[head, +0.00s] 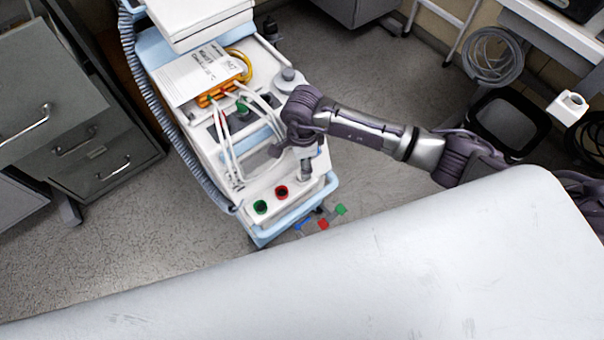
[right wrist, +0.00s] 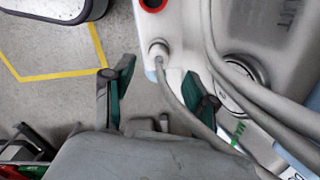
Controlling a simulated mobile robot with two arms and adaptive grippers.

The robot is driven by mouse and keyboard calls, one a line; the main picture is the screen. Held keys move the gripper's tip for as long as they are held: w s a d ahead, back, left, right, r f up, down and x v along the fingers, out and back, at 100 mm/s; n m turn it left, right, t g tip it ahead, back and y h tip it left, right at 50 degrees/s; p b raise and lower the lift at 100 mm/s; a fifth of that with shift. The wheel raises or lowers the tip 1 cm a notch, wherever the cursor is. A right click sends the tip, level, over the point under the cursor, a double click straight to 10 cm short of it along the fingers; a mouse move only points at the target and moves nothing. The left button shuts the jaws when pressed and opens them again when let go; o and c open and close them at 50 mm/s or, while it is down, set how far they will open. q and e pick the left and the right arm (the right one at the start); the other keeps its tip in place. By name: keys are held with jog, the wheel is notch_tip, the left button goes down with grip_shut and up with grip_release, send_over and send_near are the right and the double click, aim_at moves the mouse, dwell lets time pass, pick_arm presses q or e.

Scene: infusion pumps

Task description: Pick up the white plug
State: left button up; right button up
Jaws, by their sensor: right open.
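The white plug (right wrist: 158,49) shows in the right wrist view. It sits at the corner of the white pump cart (right wrist: 185,25), with a grey cable (right wrist: 180,98) running from it. My right gripper (right wrist: 159,70) is open, with one green-padded finger on each side of the plug and cable. The fingers look apart from the plug. In the head view my right gripper (head: 303,152) is over the cart's (head: 240,185) front right corner. The plug cannot be made out clearly there behind the gripper. My left gripper is not in view.
A green socket (head: 260,207) and a red socket (head: 281,191) lie left of my gripper. White cables (head: 228,150) and an orange connector block (head: 218,94) are further back. A pale bed-like surface (head: 330,280) fills the front. Grey drawers (head: 95,140) stand at left.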

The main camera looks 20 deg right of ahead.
notch_tip(320, 180, down, 5)
jog(key=shift+s+a+r, duration=0.1)
grip_shut()
dwell(0.3)
jog(key=shift+r, duration=0.1)
jog(key=shift+r, duration=0.55)
notch_tip(320, 180, up, 3)
jog(key=shift+f, duration=0.1)
jog(key=s+d+r, duration=0.5)
jog(key=s+r, duration=0.2)
jog(key=s, duration=0.3)
jog(key=shift+s, duration=0.3)
